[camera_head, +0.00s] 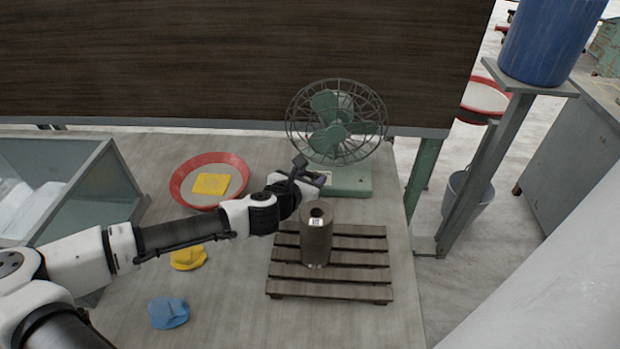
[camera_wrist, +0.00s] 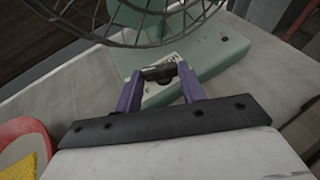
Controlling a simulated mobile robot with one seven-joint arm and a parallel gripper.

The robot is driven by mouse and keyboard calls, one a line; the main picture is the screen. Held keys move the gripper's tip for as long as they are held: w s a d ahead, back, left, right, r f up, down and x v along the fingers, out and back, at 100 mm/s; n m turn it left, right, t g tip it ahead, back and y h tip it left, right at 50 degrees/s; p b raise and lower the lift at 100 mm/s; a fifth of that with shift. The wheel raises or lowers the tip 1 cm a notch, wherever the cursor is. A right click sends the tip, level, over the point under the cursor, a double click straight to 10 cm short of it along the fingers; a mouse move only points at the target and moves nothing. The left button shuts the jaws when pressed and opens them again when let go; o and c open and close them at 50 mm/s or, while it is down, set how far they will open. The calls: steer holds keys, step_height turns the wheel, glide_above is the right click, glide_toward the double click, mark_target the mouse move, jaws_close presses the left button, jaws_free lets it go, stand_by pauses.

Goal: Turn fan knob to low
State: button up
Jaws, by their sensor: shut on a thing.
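The green fan (camera_head: 338,118) with its wire cage stands at the back of the table. Its green base (camera_head: 350,181) also shows in the wrist view (camera_wrist: 222,55). My gripper (camera_head: 316,180) is at the left front of that base. In the wrist view, my purple fingers (camera_wrist: 160,80) are on either side of the dark fan knob (camera_wrist: 158,73), shut on it. A pale label plate (camera_wrist: 158,92) lies around the knob; its marks are too small to read. The knob is hidden behind my gripper in the head view.
A dark cylinder (camera_head: 317,235) stands on a wooden pallet (camera_head: 362,290) just in front of the fan. A red-rimmed tray (camera_head: 178,184) with a yellow cloth (camera_head: 211,184) is left of my gripper. Yellow (camera_head: 189,257) and blue (camera_head: 168,312) lumps lie on the table.

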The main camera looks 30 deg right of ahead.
steer(key=m+g+b, duration=0.1)
steer(key=m+g, duration=0.1)
steer(key=w+m+g+h+b, duration=0.1)
steer(key=m+g+b, duration=0.1)
steer(key=shift+a+f+h, duration=0.1)
steer(key=shift+f+h, duration=0.05)
steer(key=shift+h, duration=0.15)
steer(key=m+g+b, duration=0.2)
steer(key=shift+w+g, duration=0.25)
steer(key=shift+g, duration=0.05)
steer(key=shift+r+g, duration=0.2)
steer(key=shift+g, duration=0.1)
steer(key=o, duration=1)
steer(key=shift+a, duration=0.1)
steer(key=b+v, duration=0.3)
steer(key=v, duration=1)
steer(key=shift+a, duration=0.35)
